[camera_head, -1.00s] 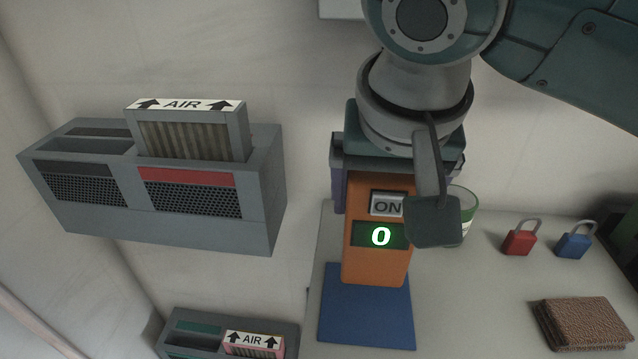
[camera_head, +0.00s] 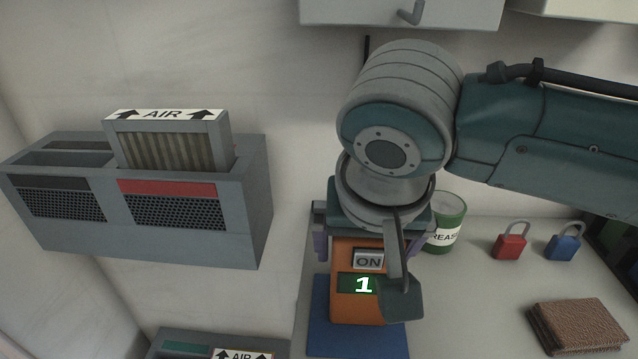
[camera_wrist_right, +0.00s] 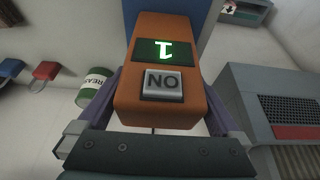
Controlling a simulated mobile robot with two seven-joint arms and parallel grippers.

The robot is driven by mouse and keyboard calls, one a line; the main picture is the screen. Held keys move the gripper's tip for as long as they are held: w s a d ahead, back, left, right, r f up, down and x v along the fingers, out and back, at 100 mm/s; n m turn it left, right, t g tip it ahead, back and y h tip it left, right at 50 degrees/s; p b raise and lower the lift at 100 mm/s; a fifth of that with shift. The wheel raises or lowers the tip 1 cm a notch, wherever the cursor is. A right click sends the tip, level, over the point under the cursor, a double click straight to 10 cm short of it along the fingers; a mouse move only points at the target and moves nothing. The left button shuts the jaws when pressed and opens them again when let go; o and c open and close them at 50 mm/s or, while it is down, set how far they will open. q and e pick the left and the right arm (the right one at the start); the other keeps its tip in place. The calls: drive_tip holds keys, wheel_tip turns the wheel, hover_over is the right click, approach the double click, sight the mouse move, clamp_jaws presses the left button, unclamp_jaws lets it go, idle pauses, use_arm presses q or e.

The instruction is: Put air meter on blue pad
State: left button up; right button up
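The air meter (camera_head: 350,306) is an orange box with a grey ON button and a green display reading 1. It stands upright over the blue pad (camera_head: 318,318), which lies on the grey table. I cannot tell whether its base touches the pad. My right gripper (camera_head: 362,250) is around the meter's upper part from above. In the right wrist view the meter (camera_wrist_right: 150,90) sits between the purple fingers of my right gripper (camera_wrist_right: 158,105), with the blue pad (camera_wrist_right: 185,14) beyond it. A small gap seems to show beside the right finger. My left gripper is not in view.
A grey wall unit (camera_head: 240,205) with an AIR filter (camera_head: 165,148) hangs at left.

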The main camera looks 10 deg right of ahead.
drive_tip(key=shift+r, duration=0.25)
drive_tip(key=p+v, duration=0.3)
drive_tip(key=v, duration=0.9)
drive_tip(key=s+a+f+n+y, duration=0.25)
drive_tip(key=s+f, duration=0.25)
drive_tip(key=s, duration=0.3)
drive_tip(key=s+d+f+n+h, duration=0.1)
drive_tip(key=s+d+f+n, duration=0.1)
drive_tip(key=s+d, duration=0.7)
drive_tip(key=shift+d+f+n+g, duration=0.4)
drive_tip(key=shift+d+f, duration=0.15)
drive_tip(key=shift+d, duration=0.2)
